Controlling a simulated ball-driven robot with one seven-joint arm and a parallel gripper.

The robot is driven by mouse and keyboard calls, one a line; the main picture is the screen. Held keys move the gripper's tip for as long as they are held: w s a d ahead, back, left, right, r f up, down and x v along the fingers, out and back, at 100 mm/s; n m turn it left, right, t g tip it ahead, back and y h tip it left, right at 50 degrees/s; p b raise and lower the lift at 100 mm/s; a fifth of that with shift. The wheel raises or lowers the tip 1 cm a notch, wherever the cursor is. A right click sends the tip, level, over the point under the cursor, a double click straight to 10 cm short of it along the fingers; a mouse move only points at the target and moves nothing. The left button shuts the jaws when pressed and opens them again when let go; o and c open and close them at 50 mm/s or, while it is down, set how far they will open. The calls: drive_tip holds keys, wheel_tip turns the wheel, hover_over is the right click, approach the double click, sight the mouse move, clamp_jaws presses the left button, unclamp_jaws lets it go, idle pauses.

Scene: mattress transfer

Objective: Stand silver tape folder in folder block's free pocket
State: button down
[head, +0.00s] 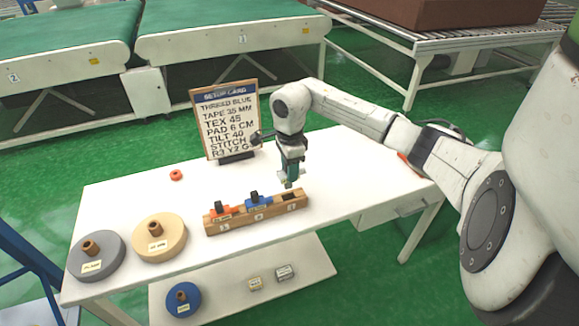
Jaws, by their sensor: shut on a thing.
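The wooden folder block (257,225) lies on the white table near its front edge. An orange folder (221,212) stands in its left pocket and a blue folder (257,203) in its middle pocket. The right pocket (291,195) looks dark and empty. My gripper (289,174) points down just above and behind the right end of the block. It is shut on a small piece, taken as the silver tape folder (288,183), mostly hidden by the fingers. Whether this piece touches the block, I cannot tell.
A setup card (226,122) stands behind the block. A grey reel (97,262) and a cream reel (160,243) lie at left, with a small orange ring (176,174) behind. A blue reel (183,300) lies on the lower shelf. The right tabletop is mostly clear.

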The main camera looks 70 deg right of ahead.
sight(290, 187)
drive_tip(key=shift+f+b, duration=0.75)
drive_tip(key=shift+f, duration=0.55)
drive_tip(key=shift+f+b, duration=2.25)
drive_tip(key=shift+f, duration=0.55)
idle(0.9)
drive_tip(key=c, duration=0.6)
unclamp_jaws()
wheel_tip(290, 187, up, 10)
drive_tip(key=shift+r+b, duration=0.15)
drive_tip(key=shift+b, duration=0.25)
drive_tip(key=shift+r, duration=0.3)
drive_tip(key=shift+w, duration=0.1)
